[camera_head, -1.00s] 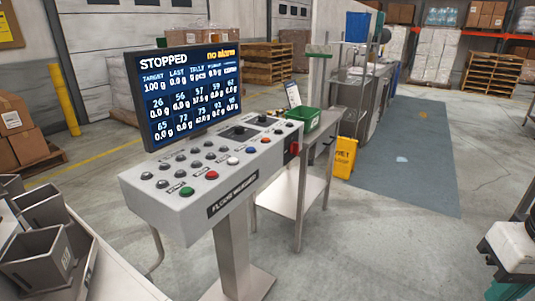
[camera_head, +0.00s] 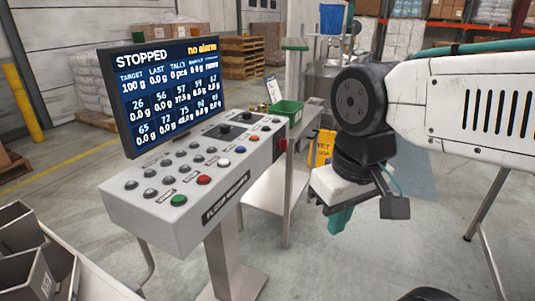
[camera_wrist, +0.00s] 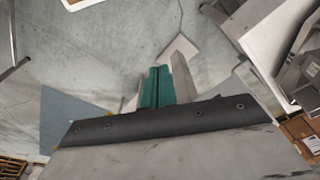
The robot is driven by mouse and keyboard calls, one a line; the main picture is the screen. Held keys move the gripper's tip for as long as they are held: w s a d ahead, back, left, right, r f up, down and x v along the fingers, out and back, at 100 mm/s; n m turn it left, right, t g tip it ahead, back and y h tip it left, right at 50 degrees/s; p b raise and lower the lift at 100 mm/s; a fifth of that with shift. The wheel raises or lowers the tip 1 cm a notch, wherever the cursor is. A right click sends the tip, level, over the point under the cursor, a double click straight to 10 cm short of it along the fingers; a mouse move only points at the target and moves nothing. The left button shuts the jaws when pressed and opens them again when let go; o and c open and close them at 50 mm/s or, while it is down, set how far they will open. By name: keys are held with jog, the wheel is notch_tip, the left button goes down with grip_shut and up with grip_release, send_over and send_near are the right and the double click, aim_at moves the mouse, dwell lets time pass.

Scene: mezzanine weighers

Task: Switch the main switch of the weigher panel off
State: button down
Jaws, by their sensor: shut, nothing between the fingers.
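The weigher panel (camera_head: 150,207) is a grey sloped console on a steel post, with several push buttons on top. Its screen (camera_head: 170,90) reads STOPPED and "no alarm". The red main switch (camera_head: 283,145) shows at the panel's right end, edge-on, so its handle position cannot be read. My gripper (camera_head: 340,221) has teal fingers, points down and is shut and empty. It is right of the panel in the picture, apart from it and lower than the switch. In the wrist view the teal fingers (camera_wrist: 157,86) are together above the floor; the switch cannot be made out there.
A steel side table (camera_head: 270,197) with a green bin (camera_head: 289,109) stands just behind the panel's right end. A yellow wet-floor sign (camera_head: 322,148) stands beyond it. Grey metal bins (camera_head: 25,262) are at the lower left. Open floor lies between panel and gripper.

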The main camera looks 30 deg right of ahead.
jog(key=shift+w, duration=0.1)
jog(key=w+d+f+n+t+h, duration=0.1)
jog(key=w+d+f+n+t, duration=0.15)
jog(key=w, duration=0.75)
jog(key=w+d+f+n+t, duration=0.2)
jog(key=w+d+n, duration=0.1)
jog(key=w, duration=0.8)
jog(key=w+d+f+n+t+h, duration=0.1)
jog(key=w+d+f+n+t, duration=0.15)
jog(key=w, duration=0.75)
jog(key=w+d+f+n+t, duration=0.8)
jog(key=w+f, duration=0.3)
jog(key=f, duration=0.3)
jog(key=shift+w+d+n+t, duration=0.2)
jog(key=shift+d+n+t, duration=0.1)
jog(key=shift+d+t, duration=0.5)
jog(key=shift+d, duration=0.1)
